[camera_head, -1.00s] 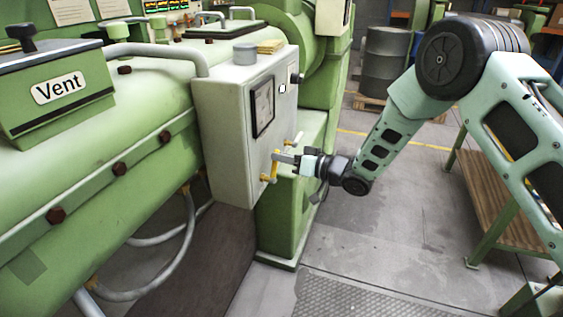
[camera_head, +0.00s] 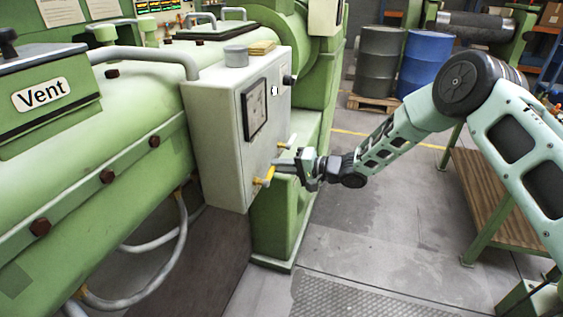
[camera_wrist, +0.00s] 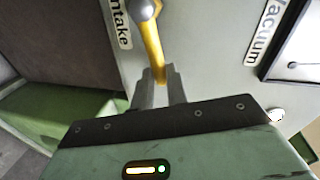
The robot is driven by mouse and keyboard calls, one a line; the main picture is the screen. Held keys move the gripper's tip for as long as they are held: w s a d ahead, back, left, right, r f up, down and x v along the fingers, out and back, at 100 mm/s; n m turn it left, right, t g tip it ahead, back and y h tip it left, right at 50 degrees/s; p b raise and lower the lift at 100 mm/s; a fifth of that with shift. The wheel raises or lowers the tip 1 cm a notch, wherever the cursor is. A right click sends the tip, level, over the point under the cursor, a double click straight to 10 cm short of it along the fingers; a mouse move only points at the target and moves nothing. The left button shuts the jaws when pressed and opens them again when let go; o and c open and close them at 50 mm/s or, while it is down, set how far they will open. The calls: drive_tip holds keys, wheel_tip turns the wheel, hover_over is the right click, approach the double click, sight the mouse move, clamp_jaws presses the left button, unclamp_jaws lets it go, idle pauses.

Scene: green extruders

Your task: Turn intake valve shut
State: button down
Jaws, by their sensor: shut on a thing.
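The intake valve has a yellow lever (camera_head: 265,178) low on the side of the pale control box. In the wrist view the lever (camera_wrist: 152,42) runs from a round grey hub down between my fingers, beside the "Intake" label (camera_wrist: 118,22). My gripper (camera_head: 278,168) reaches the lever from the right. In the wrist view my gripper (camera_wrist: 159,76) has its two grey fingers on either side of the lever's free end and is shut on it. The lever's tip is partly hidden between the fingers.
A second yellow-handled valve (camera_head: 288,141) sits close behind on the same box (camera_head: 222,135). A "Vacuum" label (camera_wrist: 265,32) and gauge are nearby. The green machine (camera_head: 75,150) fills the left. Barrels (camera_head: 380,60) and a wooden bench (camera_head: 490,190) stand right; floor between is clear.

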drive_tip(key=shift+w+d+f+m+g, duration=0.15)
drive_tip(key=shift+f+m+g, duration=0.15)
drive_tip(key=shift+f+m, duration=0.5)
drive_tip(key=shift+r, duration=0.1)
drive_tip(key=c, duration=1.4)
unclamp_jaws()
drive_tip(key=b+v, duration=0.4)
drive_tip(key=v, duration=1.3)
drive_tip(key=shift+d, duration=0.2)
